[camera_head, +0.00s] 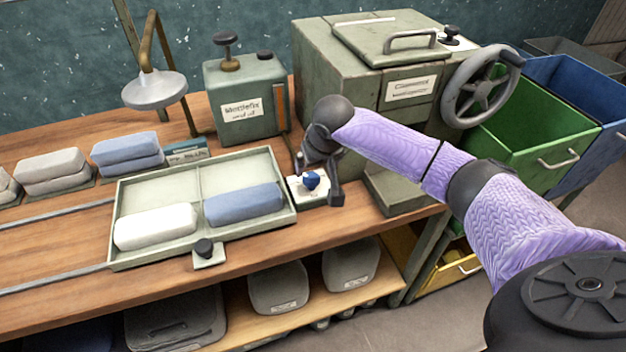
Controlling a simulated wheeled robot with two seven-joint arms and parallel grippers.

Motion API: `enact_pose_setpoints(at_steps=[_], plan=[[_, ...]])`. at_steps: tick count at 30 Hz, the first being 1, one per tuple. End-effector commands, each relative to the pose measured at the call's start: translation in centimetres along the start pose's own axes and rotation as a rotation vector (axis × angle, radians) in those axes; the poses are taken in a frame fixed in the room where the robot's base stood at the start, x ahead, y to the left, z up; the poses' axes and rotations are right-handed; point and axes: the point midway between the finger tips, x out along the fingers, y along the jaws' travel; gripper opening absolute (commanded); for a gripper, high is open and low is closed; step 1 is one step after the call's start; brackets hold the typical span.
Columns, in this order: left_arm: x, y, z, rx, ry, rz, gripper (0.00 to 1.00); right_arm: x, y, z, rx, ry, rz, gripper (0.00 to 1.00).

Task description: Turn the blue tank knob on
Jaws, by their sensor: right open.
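The blue knob (311,180) sits on a small white plate (297,190) on the bench top, just right of the divided tray. My right gripper (318,192) is at the knob, its dark fingers pointing down on either side of it. The jaws are open, and I cannot tell whether a finger touches the knob. My right arm, in a purple sleeve, reaches in from the right. My left gripper is not in view.
The green tray (285,213) holds a white and a blue block, with a black knob (204,247) at its front edge. A large green box with a handwheel (482,86) stands behind my arm. A lamp (154,90) and green tank (246,98) stand behind the tray.

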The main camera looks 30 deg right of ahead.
Motion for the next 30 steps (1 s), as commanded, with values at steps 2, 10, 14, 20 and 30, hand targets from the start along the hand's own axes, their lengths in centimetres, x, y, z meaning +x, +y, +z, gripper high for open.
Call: enact_pose_setpoints(at_steps=[2,10,14,20,30], plan=[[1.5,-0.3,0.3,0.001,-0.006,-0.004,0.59,2.6,-0.1,0.3,0.002,-0.003,0.0,0.92],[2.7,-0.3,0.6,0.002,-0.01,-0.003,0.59,5.5,-0.1,0.1,-0.003,0.0,-0.001,0.92],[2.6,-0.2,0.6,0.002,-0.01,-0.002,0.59,5.5,-0.1,0.0,-0.003,0.001,-0.001,0.92],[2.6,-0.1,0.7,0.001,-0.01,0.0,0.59,5.5,-0.1,0.0,-0.004,0.001,-0.001,0.75],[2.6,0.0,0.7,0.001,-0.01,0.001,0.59,5.5,-0.1,0.1,-0.004,0.001,-0.001,0.03]])
